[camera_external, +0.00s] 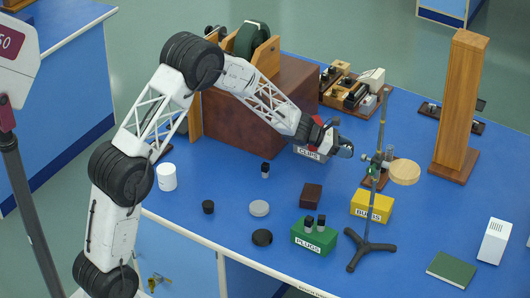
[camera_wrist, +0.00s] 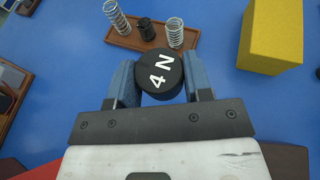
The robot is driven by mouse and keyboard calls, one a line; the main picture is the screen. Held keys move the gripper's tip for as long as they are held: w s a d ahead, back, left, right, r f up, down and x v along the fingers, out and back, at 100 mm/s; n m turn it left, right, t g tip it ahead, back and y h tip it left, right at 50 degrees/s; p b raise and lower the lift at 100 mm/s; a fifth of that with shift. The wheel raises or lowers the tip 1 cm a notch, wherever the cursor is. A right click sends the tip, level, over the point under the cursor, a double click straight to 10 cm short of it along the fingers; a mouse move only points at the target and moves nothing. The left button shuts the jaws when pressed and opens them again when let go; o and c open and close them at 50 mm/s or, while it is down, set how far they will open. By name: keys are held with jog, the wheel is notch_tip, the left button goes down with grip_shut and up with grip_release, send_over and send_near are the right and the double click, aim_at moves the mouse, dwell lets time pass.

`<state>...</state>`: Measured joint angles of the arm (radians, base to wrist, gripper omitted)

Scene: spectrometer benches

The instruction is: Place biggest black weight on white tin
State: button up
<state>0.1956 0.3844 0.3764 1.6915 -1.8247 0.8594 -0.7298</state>
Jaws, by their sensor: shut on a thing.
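A black round weight marked "4 N" (camera_wrist: 160,75) is held between the two blue-grey fingers of my gripper (camera_wrist: 160,80), which is shut on it. The weight is hard to make out there. A white tin (camera_external: 167,177) stands at the bench's left, well away from my gripper. Smaller dark cylinders stand on the bench, one (camera_external: 208,207) near the tin and one (camera_external: 265,170) farther right.
A yellow BUNGS box (camera_external: 372,206), a green PLUGS box (camera_external: 314,236) and a retort stand (camera_external: 371,250) are right of and in front of my gripper. A brown block (camera_external: 262,112) stands behind the arm. A grey disc (camera_external: 259,208) and a black disc (camera_external: 262,238) lie at front.

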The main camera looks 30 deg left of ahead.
notch_tip(320, 180, up, 14)
jog(key=s+a+r+n+t, duration=0.1)
jog(key=s+a, duration=0.4)
jog(key=a, duration=0.5)
jog(key=s+a+r+y, duration=0.1)
jog(key=s+a, duration=0.4)
jog(key=a, duration=0.4)
jog(key=s+a+r+n+t, duration=0.1)
jog(key=s+a, duration=0.4)
jog(key=a, duration=0.5)
jog(key=s+a+n+t+y, duration=0.1)
jog(key=s+a, duration=0.4)
jog(key=s, duration=0.3)
jog(key=s+a+f, duration=0.1)
jog(key=s+a, duration=0.4)
jog(key=s, duration=0.4)
jog(key=s+a+n+t+y, duration=0.1)
jog(key=s+a, duration=0.4)
jog(key=s, duration=0.3)
jog(key=s+f, duration=0.3)
jog(key=s, duration=0.8)
notch_tip(320, 180, down, 10)
jog(key=shift+s+a+f+n, duration=0.15)
jog(key=shift+a+n, duration=0.1)
jog(key=shift+n, duration=0.05)
send_over(164, 169)
jog(key=shift+f, duration=0.75)
